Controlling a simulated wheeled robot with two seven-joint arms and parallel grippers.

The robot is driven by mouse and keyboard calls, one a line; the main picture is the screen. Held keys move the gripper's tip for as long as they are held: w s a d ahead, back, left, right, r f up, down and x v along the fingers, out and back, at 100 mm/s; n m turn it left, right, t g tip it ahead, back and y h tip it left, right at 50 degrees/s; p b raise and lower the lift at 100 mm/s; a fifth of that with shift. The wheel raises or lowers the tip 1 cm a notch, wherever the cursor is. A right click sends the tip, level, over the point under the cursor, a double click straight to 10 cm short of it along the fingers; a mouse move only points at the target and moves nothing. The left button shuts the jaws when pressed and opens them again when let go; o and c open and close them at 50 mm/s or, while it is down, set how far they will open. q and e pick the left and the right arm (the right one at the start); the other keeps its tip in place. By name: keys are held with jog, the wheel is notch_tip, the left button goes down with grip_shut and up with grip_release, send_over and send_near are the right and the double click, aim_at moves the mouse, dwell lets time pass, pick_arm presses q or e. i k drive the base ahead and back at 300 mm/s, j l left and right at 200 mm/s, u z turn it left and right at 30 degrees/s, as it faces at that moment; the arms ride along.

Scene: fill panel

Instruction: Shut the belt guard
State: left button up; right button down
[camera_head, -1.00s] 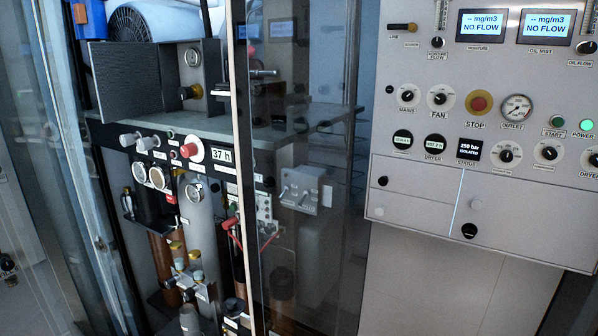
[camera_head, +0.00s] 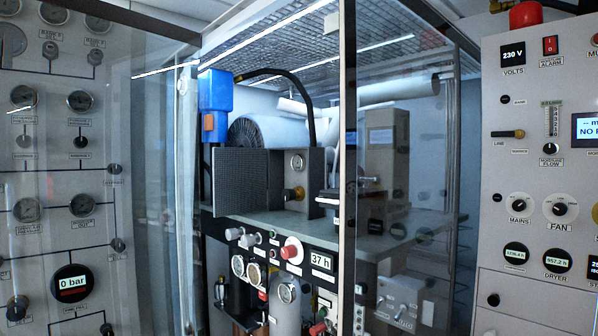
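A dark mesh panel (camera_head: 241,183), which looks like the belt guard, stands upright inside the open cabinet, left of a grey metal housing (camera_head: 318,178) with a round gauge and a brass knob. The panel faces me and looks swung out from the housing, though its hinge is not clear. Behind it are a ribbed grey cylinder (camera_head: 268,130) and a blue unit (camera_head: 215,92). Neither of my grippers is in view.
Glass doors stand at the left (camera_head: 160,200) and right (camera_head: 400,200) of the cabinet opening. Below the shelf is a strip of knobs and gauges with a "37 h" display (camera_head: 321,261). Gauge panels (camera_head: 80,150) and control panels (camera_head: 540,190) flank the cabinet.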

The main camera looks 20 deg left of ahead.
aim_at(239, 174)
jog(key=i+j, duration=0.2)
jog(key=j, duration=0.2)
jog(key=i+j, duration=0.15)
jog(key=j, duration=0.25)
jog(key=i+j, duration=0.2)
jog(key=j, duration=0.2)
jog(key=i+j, duration=0.2)
jog(key=j, duration=0.2)
